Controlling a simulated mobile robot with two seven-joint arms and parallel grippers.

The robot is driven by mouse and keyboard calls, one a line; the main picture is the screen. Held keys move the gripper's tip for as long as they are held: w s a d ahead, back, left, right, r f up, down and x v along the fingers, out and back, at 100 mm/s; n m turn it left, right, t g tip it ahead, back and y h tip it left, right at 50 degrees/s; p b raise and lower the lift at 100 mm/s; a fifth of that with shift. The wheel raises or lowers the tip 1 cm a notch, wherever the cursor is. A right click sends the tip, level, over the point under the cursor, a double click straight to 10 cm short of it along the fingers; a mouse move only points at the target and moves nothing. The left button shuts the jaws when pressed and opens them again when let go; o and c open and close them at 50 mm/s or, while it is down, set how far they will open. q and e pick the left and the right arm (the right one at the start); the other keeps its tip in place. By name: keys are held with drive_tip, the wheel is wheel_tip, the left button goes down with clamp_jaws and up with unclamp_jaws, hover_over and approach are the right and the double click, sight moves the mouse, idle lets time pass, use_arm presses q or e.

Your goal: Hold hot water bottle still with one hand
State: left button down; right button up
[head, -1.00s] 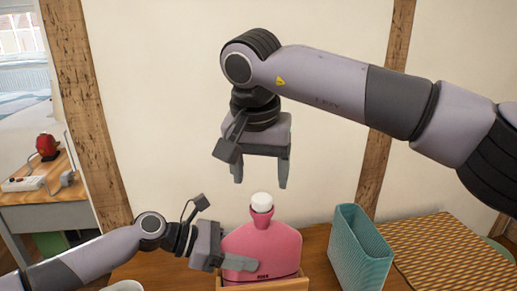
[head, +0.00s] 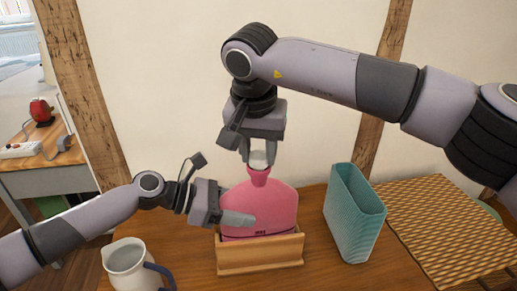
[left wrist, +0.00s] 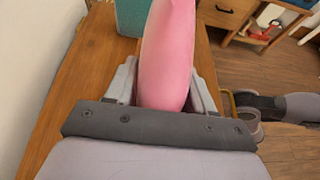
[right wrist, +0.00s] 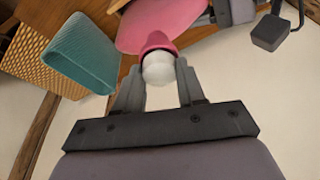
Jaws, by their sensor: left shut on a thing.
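The pink hot water bottle (head: 265,208) stands upright in a low wooden holder (head: 262,265) on the table. My left gripper (head: 238,219) is shut on the bottle's body from the left side. The left wrist view shows the pink body (left wrist: 165,60) between both fingers. My right gripper (head: 259,155) points down from above, its fingers on either side of the white cap (head: 258,161) on the bottle's neck. In the right wrist view the cap (right wrist: 158,68) lies between the fingertips; whether they press on it is unclear.
A teal ribbed container (head: 352,220) stands right of the bottle, with a woven mat (head: 440,225) farther right. A white jug (head: 130,268) with a dark handle stands at the front left, below my left arm. The wall is close behind.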

drive_tip(key=m, duration=0.3)
drive_tip(key=shift+m+g+h, duration=0.3)
drive_tip(key=shift+h, duration=0.1)
drive_tip(key=m+h, duration=0.1)
drive_tip(key=m, duration=0.3)
drive_tip(key=shift+a+g, duration=0.1)
drive_tip(key=shift+g, duration=0.2)
drive_tip(key=m+g, duration=0.1)
drive_tip(key=m, duration=0.4)
drive_tip(key=shift+w+m+h, duration=0.15)
drive_tip(key=shift+m+h, duration=0.25)
drive_tip(key=o, duration=1.2)
drive_tip(key=shift+c, duration=0.2)
